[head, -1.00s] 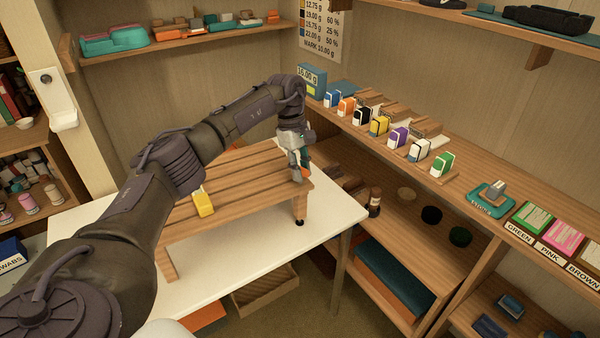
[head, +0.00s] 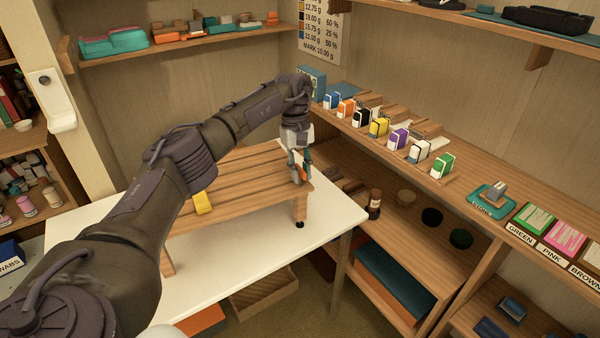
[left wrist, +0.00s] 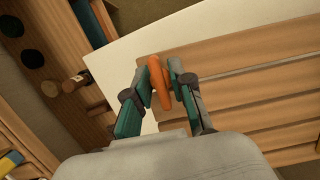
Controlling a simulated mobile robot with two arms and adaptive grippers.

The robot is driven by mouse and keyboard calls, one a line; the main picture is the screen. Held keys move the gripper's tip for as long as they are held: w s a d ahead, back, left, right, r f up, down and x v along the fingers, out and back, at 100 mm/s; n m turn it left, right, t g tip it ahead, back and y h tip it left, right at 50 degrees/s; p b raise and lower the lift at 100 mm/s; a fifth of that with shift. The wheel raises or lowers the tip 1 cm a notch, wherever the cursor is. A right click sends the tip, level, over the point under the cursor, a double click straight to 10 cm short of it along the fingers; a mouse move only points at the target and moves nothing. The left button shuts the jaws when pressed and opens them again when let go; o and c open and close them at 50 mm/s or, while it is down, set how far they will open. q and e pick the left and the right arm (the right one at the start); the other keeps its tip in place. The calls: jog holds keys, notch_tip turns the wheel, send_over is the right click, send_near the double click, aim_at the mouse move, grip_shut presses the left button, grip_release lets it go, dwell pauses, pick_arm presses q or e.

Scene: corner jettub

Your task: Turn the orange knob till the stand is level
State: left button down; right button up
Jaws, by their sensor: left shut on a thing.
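The wooden slatted stand (head: 232,180) is on a white table (head: 255,258); it also shows in the left wrist view (left wrist: 240,75). I cannot tell from these frames whether it is level. The orange knob (left wrist: 159,82) is between the fingers of my left gripper (left wrist: 159,88), at the stand's corner. My left gripper (head: 300,172) is shut on the knob, pointing down at the stand's right end. In the head view the fingers mostly hide the knob. A yellow block (head: 203,203) lies on the stand's front slats. My right gripper is not in view.
A shelf with several coloured boxes (head: 379,127) runs along the right wall, close behind the stand's right end. A brown bottle (head: 374,204) stands on the lower shelf. The white table's front right part is clear. A wooden crate (head: 264,293) is under the table.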

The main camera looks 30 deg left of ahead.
aim_at(303, 170)
pick_arm(q)
jog(key=c, duration=1.3)
grip_release()
jog(key=shift+d, duration=0.15)
jog(key=shift+w+d, duration=0.1)
jog(key=shift+r+p, duration=0.4)
jog(key=shift+r, duration=0.15)
jog(key=p+v, duration=0.3)
jog(key=v, duration=0.1)
jog(key=shift+s+d, duration=0.3)
jog(key=shift+s, duration=0.05)
